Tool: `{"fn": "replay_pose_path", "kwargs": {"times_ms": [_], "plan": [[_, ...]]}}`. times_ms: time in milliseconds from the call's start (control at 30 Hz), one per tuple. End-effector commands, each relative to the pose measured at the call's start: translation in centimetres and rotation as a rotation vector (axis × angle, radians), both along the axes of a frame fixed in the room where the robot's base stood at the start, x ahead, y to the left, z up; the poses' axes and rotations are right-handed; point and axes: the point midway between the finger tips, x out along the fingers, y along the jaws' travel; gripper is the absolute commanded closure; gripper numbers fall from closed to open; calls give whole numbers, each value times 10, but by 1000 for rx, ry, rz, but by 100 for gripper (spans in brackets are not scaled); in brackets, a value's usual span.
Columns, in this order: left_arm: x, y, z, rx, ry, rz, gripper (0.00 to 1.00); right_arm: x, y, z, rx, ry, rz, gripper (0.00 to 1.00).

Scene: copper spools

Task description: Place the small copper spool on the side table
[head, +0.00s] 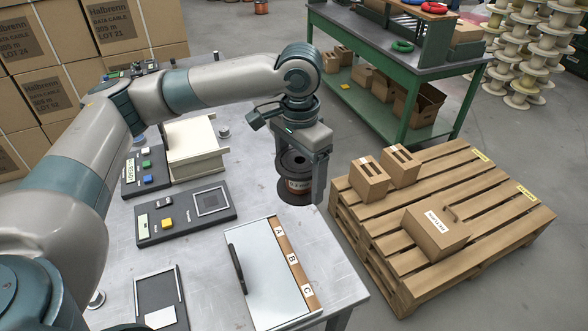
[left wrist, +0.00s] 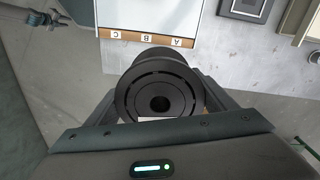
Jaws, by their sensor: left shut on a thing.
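The small copper spool (head: 295,188) has dark flanges, a reddish-brown winding and a white label. My left gripper (head: 300,180) is shut on it, fingers pointing down, and holds it in the air near the right edge of the grey metal table (head: 210,262). In the left wrist view the spool's round black flange (left wrist: 160,98) with its centre hole faces the camera between the fingers. Which surface is the side table is not certain; a green-framed table (head: 400,62) with a grey top stands at the back right. My right gripper is not in view.
A white board (head: 262,270) lettered A, B, C lies on the grey table, with black devices (head: 185,218) left of it. A wooden pallet (head: 480,222) with several cartons stands on the right. Open floor (head: 250,75) lies behind the arm. Stacked spools stand far right.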

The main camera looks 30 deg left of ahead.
Motion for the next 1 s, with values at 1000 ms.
{"fn": "replay_pose_path", "kwargs": {"times_ms": [1000], "plan": [[-23, -20, 23, 13, 8, 436, 68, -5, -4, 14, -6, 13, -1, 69]]}}
